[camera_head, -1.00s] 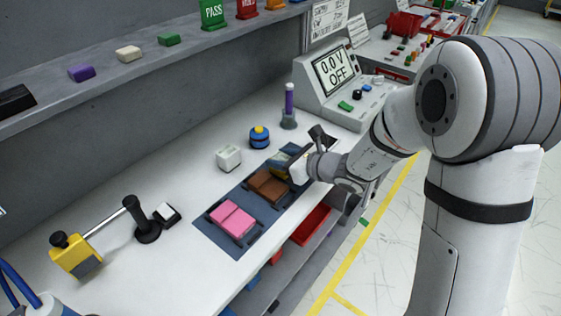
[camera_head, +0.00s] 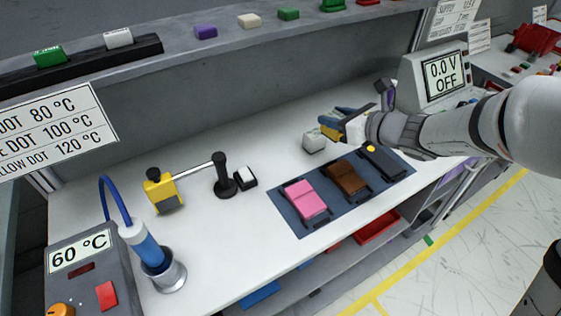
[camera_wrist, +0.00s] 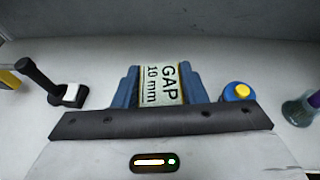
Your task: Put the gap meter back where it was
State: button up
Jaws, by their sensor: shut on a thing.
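The gap meter (camera_wrist: 162,86) is a pale yellow block whose face reads "GAP 10 mm" in the wrist view. It sits between the blue fingers of my gripper (camera_wrist: 163,92), which is shut on it. In the head view the gap meter (camera_head: 329,133) shows as a small yellow piece at the fingers of my gripper (camera_head: 335,121).
The mat holds a pink module (camera_head: 305,199), a brown module (camera_head: 347,177) and a dark module with a yellow dot (camera_head: 383,161). A yellow tool (camera_head: 163,191) and black post (camera_head: 224,178) stand left. A blue button with yellow top (camera_wrist: 239,92) is close right of the fingers.

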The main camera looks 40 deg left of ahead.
jog(key=s+a+n+g, duration=0.3)
jog(key=s+a, duration=0.6)
jog(key=a, duration=0.2)
notch_tip(320, 180, down, 6)
jog(key=shift+w+r+b, duration=0.15)
jog(key=shift+b, duration=0.3)
jog(key=shift+f, duration=2.05)
jog(key=shift+f+b, duration=0.25)
jog(key=shift+b, duration=0.15)
jog(key=o, duration=1.2)
jog(key=shift+c, duration=0.2)
jog(key=shift+r, duration=0.15)
